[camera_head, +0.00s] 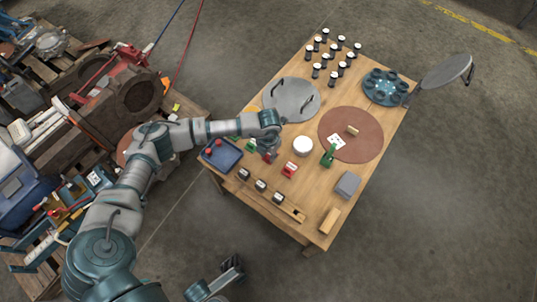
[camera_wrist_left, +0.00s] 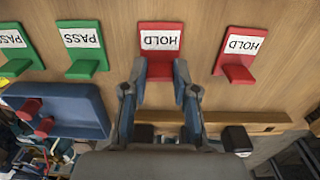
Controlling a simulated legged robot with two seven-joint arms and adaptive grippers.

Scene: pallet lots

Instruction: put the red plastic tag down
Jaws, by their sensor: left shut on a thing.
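A red plastic tag (camera_wrist_left: 161,66) with a white HOLD label stands between the two fingers of my left gripper (camera_wrist_left: 160,90) in the wrist view, and the gripper is shut on it. In the head view my left gripper (camera_head: 268,152) is over the near left part of the wooden table (camera_head: 318,205) and mostly hides this tag. I cannot tell whether the tag touches the table. A second red HOLD tag (camera_head: 289,170) stands apart to the right, also in the wrist view (camera_wrist_left: 239,58). My right gripper (camera_head: 232,267) is low, off the table; its jaws are unclear.
Green PASS tags (camera_wrist_left: 82,50) and a blue tray (camera_head: 222,154) with red-topped pieces lie to the left. A wooden rack (camera_head: 290,210) with dark pieces is along the near edge. A white disc (camera_head: 303,146) and round brown mat (camera_head: 365,142) lie to the right.

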